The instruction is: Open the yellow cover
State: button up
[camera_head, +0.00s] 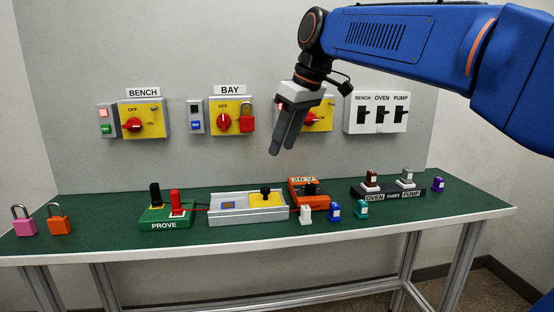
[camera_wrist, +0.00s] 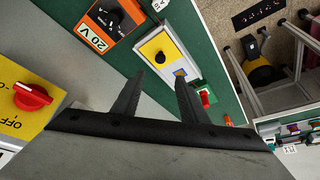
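The yellow cover (camera_head: 268,201) lies on the right part of a grey tray-like box (camera_head: 247,217) on the green bench, with a black knob on top. To its left, a small blue-grey patch shows in an opening in the box. In the wrist view the yellow cover (camera_wrist: 157,50) and its knob are beyond my fingertips. My gripper (camera_head: 283,148) is in the air above and behind the box, pointing down, touching nothing. In the wrist view the fingers of my gripper (camera_wrist: 160,76) are apart with nothing between them.
A green PROVE unit (camera_head: 165,217) stands left of the box and an orange meter (camera_head: 308,192) close on its right. Small coloured blocks and a black rack (camera_head: 388,194) are further right. Switch boxes (camera_head: 143,118) hang on the wall behind.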

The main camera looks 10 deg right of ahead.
jog(key=shift+v, duration=1.85)
jog(key=s+d+f+m+h, duration=0.1)
jog(key=s+d+f+m, duration=0.2)
jog(key=s+d+f, duration=0.2)
jog(key=s+d+f+m+t+h, duration=0.1)
jog(key=s+d+f+m, duration=0.2)
jog(key=s+f, duration=0.9)
jog(key=s+d+f+m+h, duration=0.1)
jog(key=s+d+f+m, duration=0.2)
jog(key=f, duration=1.4)
jog(key=s+d, duration=0.4)
jog(key=s, duration=0.1)
jog(key=shift+s+t, duration=0.3)
jog(key=shift+s, duration=0.05)
